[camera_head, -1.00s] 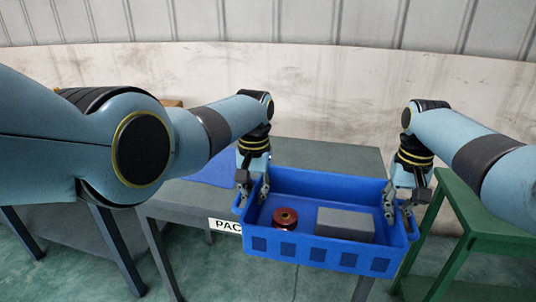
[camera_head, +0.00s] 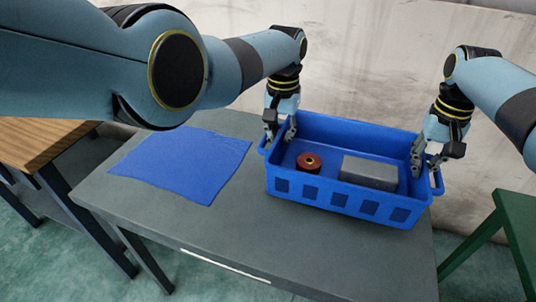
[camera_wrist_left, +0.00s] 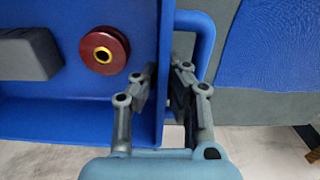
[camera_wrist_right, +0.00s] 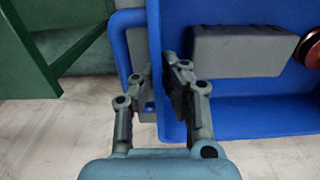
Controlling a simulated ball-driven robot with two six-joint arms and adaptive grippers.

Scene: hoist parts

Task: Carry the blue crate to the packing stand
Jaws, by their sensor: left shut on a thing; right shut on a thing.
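The blue crate (camera_head: 325,191) is over the right part of the grey stand (camera_head: 180,222) in the head view. It looks about level; I cannot tell whether its bottom touches the top. It holds a dark red spool (camera_head: 308,163) and a grey block (camera_head: 368,173). My left gripper (camera_head: 280,136) is shut on the crate's left end, its fingers either side of the end wall in the left wrist view (camera_wrist_left: 162,80). My right gripper (camera_head: 428,166) is shut on the right end, likewise in the right wrist view (camera_wrist_right: 158,75). The stand's label (camera_head: 225,267) is seen too obliquely to read.
A blue cloth (camera_head: 185,163) lies flat on the stand, left of the crate. A wood-topped table (camera_head: 35,143) stands at the far left. A green stand (camera_head: 515,225) is at the right. Bare grey top lies in front of the crate and cloth.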

